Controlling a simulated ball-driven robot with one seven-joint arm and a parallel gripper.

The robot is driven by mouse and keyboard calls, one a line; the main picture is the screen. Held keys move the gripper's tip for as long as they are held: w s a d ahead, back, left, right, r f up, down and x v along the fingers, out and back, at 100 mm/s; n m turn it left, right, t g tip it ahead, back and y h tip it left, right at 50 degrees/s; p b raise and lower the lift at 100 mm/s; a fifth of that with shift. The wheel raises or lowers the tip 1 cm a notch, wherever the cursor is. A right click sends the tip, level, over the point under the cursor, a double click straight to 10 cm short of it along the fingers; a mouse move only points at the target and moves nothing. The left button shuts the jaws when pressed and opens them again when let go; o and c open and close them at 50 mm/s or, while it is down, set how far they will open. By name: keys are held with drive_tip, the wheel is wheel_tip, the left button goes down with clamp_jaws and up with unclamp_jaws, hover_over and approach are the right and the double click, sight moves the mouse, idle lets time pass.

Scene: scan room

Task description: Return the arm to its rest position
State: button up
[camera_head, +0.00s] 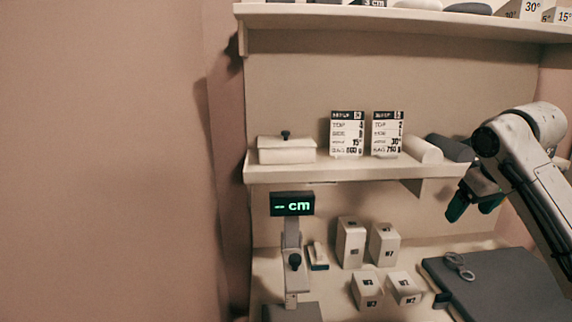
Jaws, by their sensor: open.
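My arm comes in from the right edge, in front of the shelves, bent at a pale joint near the upper right. My gripper (473,205) hangs at the arm's end, pointing down and to the left, with dark teal fingers. It is open, and nothing shows between its fingers. It is in front of the gap between the middle shelf and the lower surface, apart from the objects there. Part of the arm is cut off by the right edge.
The middle shelf (350,172) bears a lidded white box (287,149), two printed cards and two rolls. A bare wall fills the left.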

drive_tip(key=s+a+f+y, duration=0.1)
drive_tip(key=s+a+f, duration=0.4)
drive_tip(key=f, duration=0.4)
drive_tip(key=s+a+f+y, duration=0.1)
drive_tip(key=s+a+f, duration=0.2)
drive_tip(key=a+f, duration=0.45)
drive_tip(key=s+a+f+y, duration=0.1)
drive_tip(key=s+a+f, duration=0.4)
drive_tip(key=f, duration=0.5)
drive_tip(key=s+f+m+g, duration=0.1)
drive_tip(key=s+f, duration=0.3)
drive_tip(key=s, duration=0.3)
drive_tip(key=s+f+g, duration=0.1)
drive_tip(key=s+f, duration=0.4)
drive_tip(key=s, duration=0.2)
drive_tip(key=s+d+f+g+h, duration=0.1)
drive_tip(key=s+d, duration=0.1)
drive_tip(key=s, duration=0.6)
drive_tip(key=s+d+f+m+g+h, duration=0.1)
drive_tip(key=s+d+f, duration=0.1)
drive_tip(key=s, duration=0.7)
drive_tip(key=shift+h, duration=0.3)
drive_tip(key=shift+c, duration=0.2)
